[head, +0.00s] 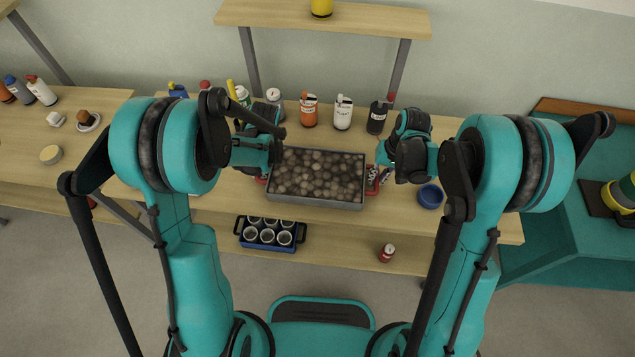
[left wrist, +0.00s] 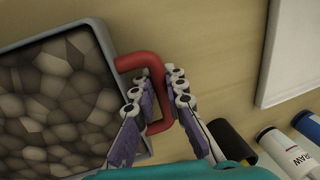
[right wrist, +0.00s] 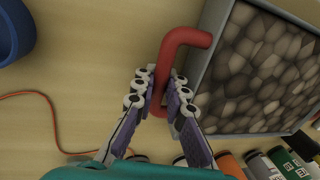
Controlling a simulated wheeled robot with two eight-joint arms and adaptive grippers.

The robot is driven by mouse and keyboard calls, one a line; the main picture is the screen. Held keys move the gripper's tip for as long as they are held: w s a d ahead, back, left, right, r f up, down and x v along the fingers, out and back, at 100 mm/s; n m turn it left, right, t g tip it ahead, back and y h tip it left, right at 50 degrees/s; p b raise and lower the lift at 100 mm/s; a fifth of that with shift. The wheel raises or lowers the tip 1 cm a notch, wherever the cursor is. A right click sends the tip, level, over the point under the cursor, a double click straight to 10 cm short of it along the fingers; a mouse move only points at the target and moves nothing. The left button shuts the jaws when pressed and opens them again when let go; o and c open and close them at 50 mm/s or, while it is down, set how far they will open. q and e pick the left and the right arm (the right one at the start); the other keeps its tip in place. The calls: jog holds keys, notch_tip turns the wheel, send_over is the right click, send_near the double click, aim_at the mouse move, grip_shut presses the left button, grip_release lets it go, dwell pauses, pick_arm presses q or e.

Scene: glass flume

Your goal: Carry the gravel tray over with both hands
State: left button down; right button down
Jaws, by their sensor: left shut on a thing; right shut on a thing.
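The gravel tray (head: 316,203) is a grey rectangular tray full of brown stones, level at the middle of the workbench in the head view. I cannot tell whether it rests on the bench or hangs just above it. My left gripper (left wrist: 157,92) is shut on the tray's red left handle (left wrist: 156,68). My right gripper (right wrist: 160,92) is shut on the red right handle (right wrist: 187,38). In the head view my left gripper (head: 266,165) and right gripper (head: 385,172) are at the tray's two ends, their fingers partly hidden.
Several bottles, including an orange one (head: 309,111) and a white one (head: 343,113), stand behind the tray. A blue bowl (head: 430,196) sits to the right. A blue caddy of cups (head: 268,246) and a red can (head: 387,253) are on the lower shelf. An orange cable (right wrist: 48,100) lies on the bench.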

pick_arm(q)
jog(key=c, duration=1.6)
grip_release()
jog(key=shift+f, duration=0.1)
pick_arm(e)
jog(key=c, duration=1.6)
grip_release()
jog(key=shift+f, duration=0.1)
pick_arm(q)
jog(key=shift+o, duration=0.2)
pick_arm(e)
jog(key=shift+o, duration=0.2)
pick_arm(q)
jog(key=v, duration=0.8)
pick_arm(e)
notch_tip(320, 180, up, 12)
jog(key=d, duration=0.2)
pick_arm(q)
jog(key=shift+a, duration=0.1)
pick_arm(e)
jog(key=shift+s+d+f, duration=0.1)
